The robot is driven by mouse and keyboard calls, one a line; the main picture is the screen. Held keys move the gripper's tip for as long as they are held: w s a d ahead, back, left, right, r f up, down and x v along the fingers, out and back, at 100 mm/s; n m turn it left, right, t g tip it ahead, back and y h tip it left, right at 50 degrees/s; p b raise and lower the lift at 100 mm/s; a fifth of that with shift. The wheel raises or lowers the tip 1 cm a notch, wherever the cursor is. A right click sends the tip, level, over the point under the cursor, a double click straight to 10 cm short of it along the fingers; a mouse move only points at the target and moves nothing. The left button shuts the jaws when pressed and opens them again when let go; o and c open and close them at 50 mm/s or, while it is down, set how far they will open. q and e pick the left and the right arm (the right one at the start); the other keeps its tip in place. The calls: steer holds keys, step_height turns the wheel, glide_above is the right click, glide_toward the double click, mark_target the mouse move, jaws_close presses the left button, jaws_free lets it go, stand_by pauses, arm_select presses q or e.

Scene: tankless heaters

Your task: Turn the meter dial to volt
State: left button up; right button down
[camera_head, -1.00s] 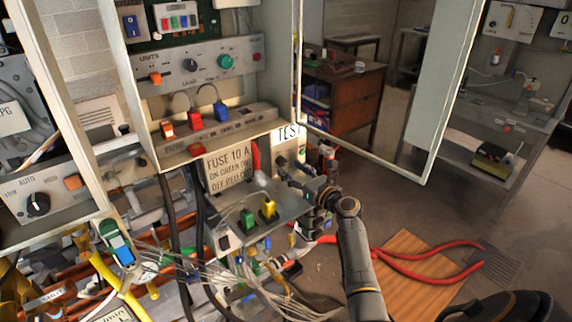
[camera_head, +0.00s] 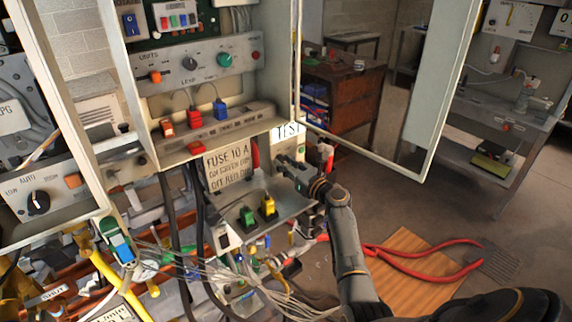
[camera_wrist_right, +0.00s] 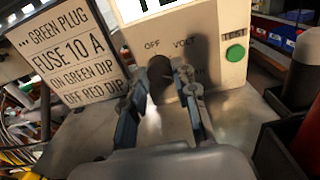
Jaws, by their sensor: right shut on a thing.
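The meter (camera_head: 285,143) is a pale box marked TEST at the right end of the shelf below the open cabinet. In the right wrist view, the meter (camera_wrist_right: 212,55) carries a dark round dial (camera_wrist_right: 159,70), with OFF above left and VOLT above right. A third label at the right is partly hidden by a finger. My right gripper (camera_head: 285,166) is at the meter's front; in the wrist view the right gripper (camera_wrist_right: 163,82) has its two fingers around the dial, shut on it. The dial's pointing direction is hard to make out. My left gripper is out of view.
A green button (camera_wrist_right: 235,54) sits on the meter's right side. A fuse sign (camera_head: 228,166) stands left of the meter. Green and yellow plugs (camera_head: 268,205) stand on the shelf in front. The open glass door (camera_head: 432,100) is at the right; loose wires hang below.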

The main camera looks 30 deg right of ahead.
steer(key=shift+f+n+b, duration=0.2)
steer(key=shift+n+b, duration=0.75)
steer(key=shift+n, duration=0.35)
steer(key=n+b, duration=0.1)
steer(key=n, duration=0.1)
steer(key=shift+n+b, duration=0.3)
steer(key=shift+b, duration=0.05)
steer(key=n+b, duration=0.2)
steer(key=n, duration=0.1)
steer(key=shift+r+n+b, duration=0.15)
steer(key=shift+n+b, duration=0.85)
steer(key=shift+n, duration=0.9)
steer(key=c, duration=1)
jaws_free()
